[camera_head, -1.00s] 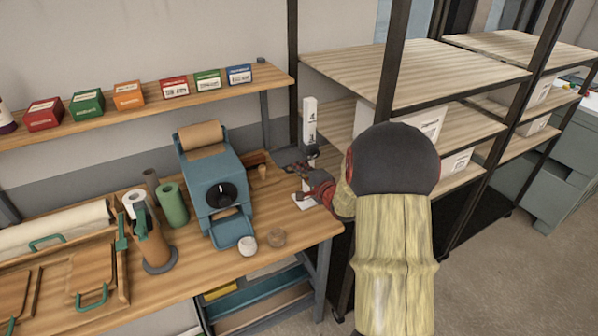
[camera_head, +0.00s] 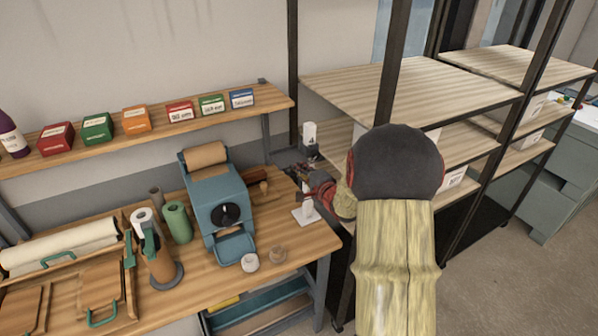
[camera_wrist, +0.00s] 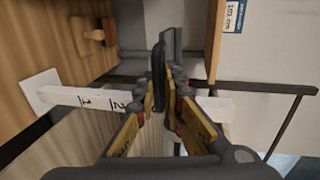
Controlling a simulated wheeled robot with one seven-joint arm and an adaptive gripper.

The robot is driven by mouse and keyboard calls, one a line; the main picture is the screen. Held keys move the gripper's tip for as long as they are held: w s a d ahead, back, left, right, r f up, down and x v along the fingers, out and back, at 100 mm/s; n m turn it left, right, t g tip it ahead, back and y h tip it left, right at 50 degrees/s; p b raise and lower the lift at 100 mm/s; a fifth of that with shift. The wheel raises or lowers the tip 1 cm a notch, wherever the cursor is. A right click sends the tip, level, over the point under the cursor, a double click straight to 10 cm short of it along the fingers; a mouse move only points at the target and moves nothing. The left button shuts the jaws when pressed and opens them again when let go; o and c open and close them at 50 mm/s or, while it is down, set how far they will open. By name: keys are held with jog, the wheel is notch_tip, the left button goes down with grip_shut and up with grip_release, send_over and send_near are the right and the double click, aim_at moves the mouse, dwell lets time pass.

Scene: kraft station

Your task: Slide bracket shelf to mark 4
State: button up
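The white upright post (camera_head: 309,132) stands on a white foot near the bench's right end. Its 4 shows near the top, just above the dark bracket shelf (camera_head: 311,154). My gripper (camera_head: 304,174) reaches the post from the right. In the wrist view the post (camera_wrist: 75,97) lies sideways, with 1 and 2 readable left of my fingers; the part behind them is hidden. The bracket shelf (camera_wrist: 171,45) appears as a dark edge-on plate between my close-set fingers (camera_wrist: 164,95), which seem shut on it. Its exact level against the 4 is unclear.
A wall shelf (camera_head: 150,125) with several small boxes hangs above the bench. A tall rack (camera_head: 400,85) stands close on the right.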

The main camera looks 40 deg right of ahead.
jog(key=o, duration=0.4)
jog(key=shift+r, duration=0.15)
jog(key=shift+s, duration=0.1)
jog(key=v, duration=1.2)
